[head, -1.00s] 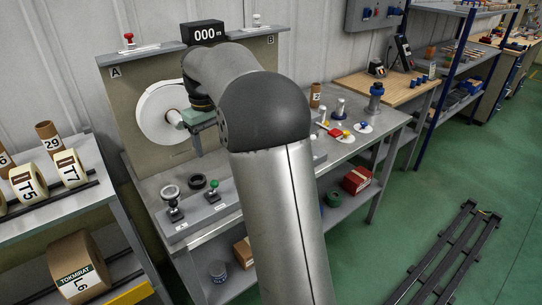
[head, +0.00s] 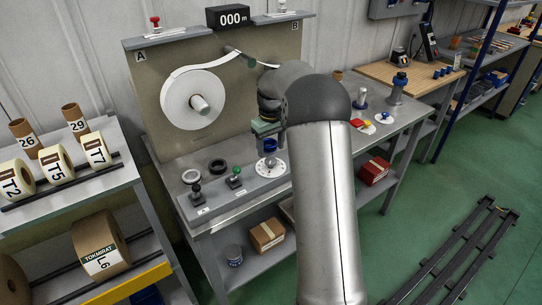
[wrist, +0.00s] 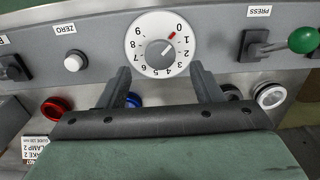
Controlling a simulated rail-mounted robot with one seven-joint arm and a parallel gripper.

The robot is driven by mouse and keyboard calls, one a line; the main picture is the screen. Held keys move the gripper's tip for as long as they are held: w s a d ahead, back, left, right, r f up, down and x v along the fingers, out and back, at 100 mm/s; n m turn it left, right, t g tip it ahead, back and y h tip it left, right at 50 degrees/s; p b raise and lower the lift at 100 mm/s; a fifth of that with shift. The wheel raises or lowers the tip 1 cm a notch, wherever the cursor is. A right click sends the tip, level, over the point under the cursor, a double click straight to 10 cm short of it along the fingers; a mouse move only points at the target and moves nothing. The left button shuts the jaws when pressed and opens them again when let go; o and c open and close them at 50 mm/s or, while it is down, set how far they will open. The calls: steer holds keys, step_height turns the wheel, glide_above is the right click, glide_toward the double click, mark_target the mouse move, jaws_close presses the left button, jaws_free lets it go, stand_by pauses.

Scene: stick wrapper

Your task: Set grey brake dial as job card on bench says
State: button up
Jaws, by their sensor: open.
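The brake dial is a round white plate (wrist: 137,40) with numbers 0 to 9 and a grey knob (wrist: 159,54) at its middle. Everything in the wrist view is upside down. A red mark shows on the dial near 0; where the knob points is hard to tell. In the head view the dial (head: 270,168) lies on the sloped grey panel. My gripper (wrist: 161,78) is open and empty, its fingertips apart beside the dial's lower edge in the wrist view. The job card (wrist: 38,148) is cut off at left; "KE 2" and "LAMP 2" can be read.
A white button (wrist: 73,62) marked ZERO and a green-knobbed lever (wrist: 303,40) marked PRESS flank the dial. Red (wrist: 56,107), blue and white rings lie on the bench. A large white roll (head: 193,99) hangs on the board behind. The counter (head: 234,16) shows 000.

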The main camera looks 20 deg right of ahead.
mark_target(271, 160)
steer(key=shift+f, duration=2.35)
steer(key=c, duration=1)
steer(key=shift+m, duration=0.3)
steer(key=m, duration=0.5)
steer(key=shift+m+b, duration=0.3)
steer(key=shift+b, duration=0.1)
steer(key=m, duration=0.5)
steer(key=shift+m, duration=0.4)
